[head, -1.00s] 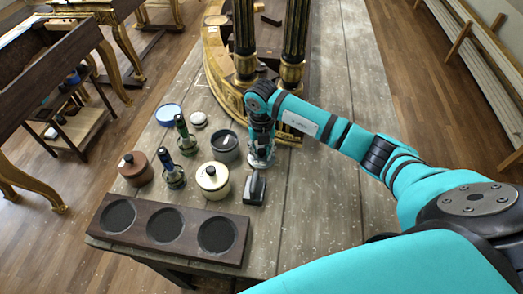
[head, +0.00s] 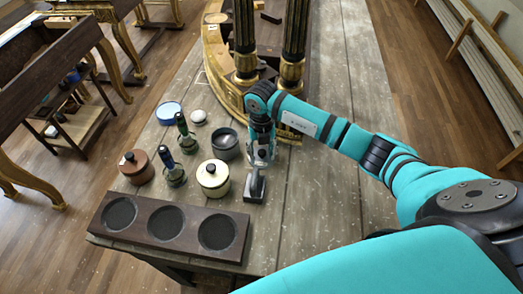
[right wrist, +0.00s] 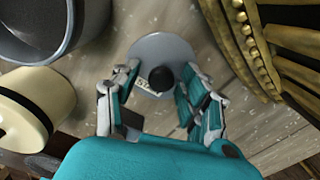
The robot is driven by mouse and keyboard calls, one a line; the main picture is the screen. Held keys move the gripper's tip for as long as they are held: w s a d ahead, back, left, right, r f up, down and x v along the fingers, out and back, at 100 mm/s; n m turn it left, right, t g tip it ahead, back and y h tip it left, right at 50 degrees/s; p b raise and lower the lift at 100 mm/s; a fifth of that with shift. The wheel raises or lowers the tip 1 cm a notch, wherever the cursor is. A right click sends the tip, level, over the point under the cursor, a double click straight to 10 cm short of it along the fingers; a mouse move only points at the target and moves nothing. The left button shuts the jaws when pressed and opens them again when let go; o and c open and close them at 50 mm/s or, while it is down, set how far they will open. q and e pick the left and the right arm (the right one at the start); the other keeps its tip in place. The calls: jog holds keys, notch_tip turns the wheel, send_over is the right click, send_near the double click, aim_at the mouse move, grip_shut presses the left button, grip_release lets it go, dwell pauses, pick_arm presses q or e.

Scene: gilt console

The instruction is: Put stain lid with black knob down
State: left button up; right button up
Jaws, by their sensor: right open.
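The stain lid (right wrist: 174,49) is a flat grey disc with a black knob and a small pale label. In the right wrist view it lies on the wooden bench top, knob towards the camera. My right gripper (right wrist: 155,92) is open, its fingers spread on either side of the knob. In the head view my right gripper (head: 261,160) points down between the dark open pot and the bench's middle. I cannot make out the lid there; the gripper seems to hide it. My left gripper is not in view.
A dark open pot (head: 225,144) and a cream pot with a black knob (head: 213,181) stand left of the gripper. A small dark block (head: 255,190) is in front. A tray with round recesses (head: 137,232) lies nearer. Gilt columns (head: 245,45) stand behind. The bench right is clear.

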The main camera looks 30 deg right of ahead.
aim_at(261, 152)
notch_tip(261, 152, up, 12)
jog(key=b, duration=0.2)
jog(key=shift+f, duration=0.15)
dwell(0.5)
